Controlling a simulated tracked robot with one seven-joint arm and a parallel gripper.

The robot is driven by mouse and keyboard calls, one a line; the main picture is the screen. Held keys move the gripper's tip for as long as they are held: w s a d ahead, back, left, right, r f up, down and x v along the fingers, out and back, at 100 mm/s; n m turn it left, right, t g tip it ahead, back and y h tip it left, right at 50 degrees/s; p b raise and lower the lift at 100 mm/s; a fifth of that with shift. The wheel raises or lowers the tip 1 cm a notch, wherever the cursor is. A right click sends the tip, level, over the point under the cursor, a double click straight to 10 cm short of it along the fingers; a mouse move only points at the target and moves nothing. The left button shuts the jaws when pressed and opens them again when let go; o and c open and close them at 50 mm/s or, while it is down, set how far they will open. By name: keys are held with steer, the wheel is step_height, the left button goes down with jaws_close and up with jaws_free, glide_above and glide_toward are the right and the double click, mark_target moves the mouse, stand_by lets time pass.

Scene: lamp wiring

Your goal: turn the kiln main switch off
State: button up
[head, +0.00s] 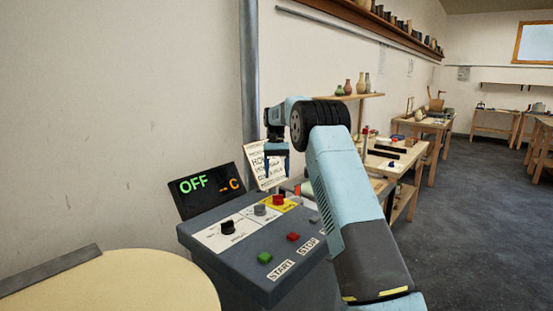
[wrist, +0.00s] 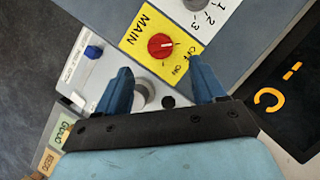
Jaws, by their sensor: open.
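The kiln main switch is a red round knob (wrist: 161,46) on a yellow plate (wrist: 135,43) marked MAIN, with OFF and ON printed beside it. A short white mark on the knob points to the right, towards the OFF lettering. In the head view the red knob (head: 278,199) is at the far end of the grey control panel (head: 240,272). My gripper (head: 277,176) is open and empty above it. In the wrist view my gripper's two blue fingers (wrist: 160,66) are spread, with the knob beyond and between their tips, apart from both.
A black display (head: 208,189) reads OFF and dashes with C. A black knob (head: 228,227), a grey knob (head: 260,210), a green START button (head: 264,257) and a red STOP button (head: 293,237) share the panel. A paper sign (head: 268,171) stands behind it.

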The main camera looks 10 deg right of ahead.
steer(key=v, duration=0.5)
steer(key=shift+w+r, duration=0.1)
steer(key=shift+r, duration=0.2)
